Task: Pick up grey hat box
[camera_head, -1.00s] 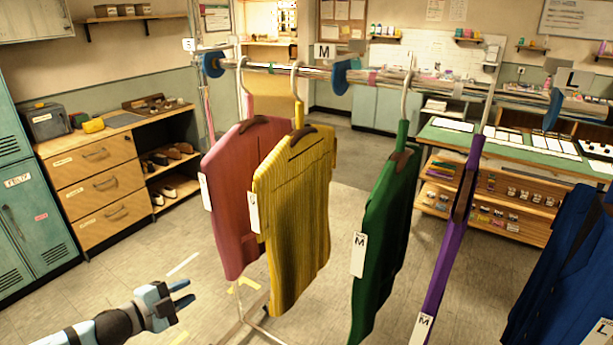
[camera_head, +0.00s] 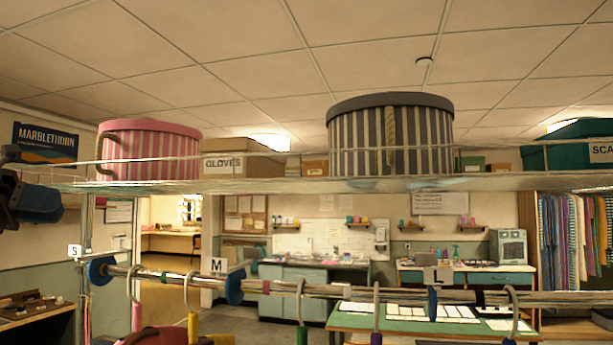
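The grey hat box (camera_head: 362,140) is a large round box with dark grey and pale vertical stripes, a dark lid and a rope handle on its side. It stands upright on the wire shelf (camera_head: 290,186) above the clothes rail, right of centre. My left gripper (camera_head: 42,203) shows dark and blue at the left edge, about shelf height, well apart from the grey box. I cannot tell whether its fingers are open or shut. My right gripper is out of view.
A pink striped hat box (camera_head: 150,152) stands at the shelf's left, then a "GLOVES" box (camera_head: 240,160). A teal "SCA…" box (camera_head: 570,150) is at the right. The clothes rail (camera_head: 390,294) with hangers runs below the shelf. The ceiling is above.

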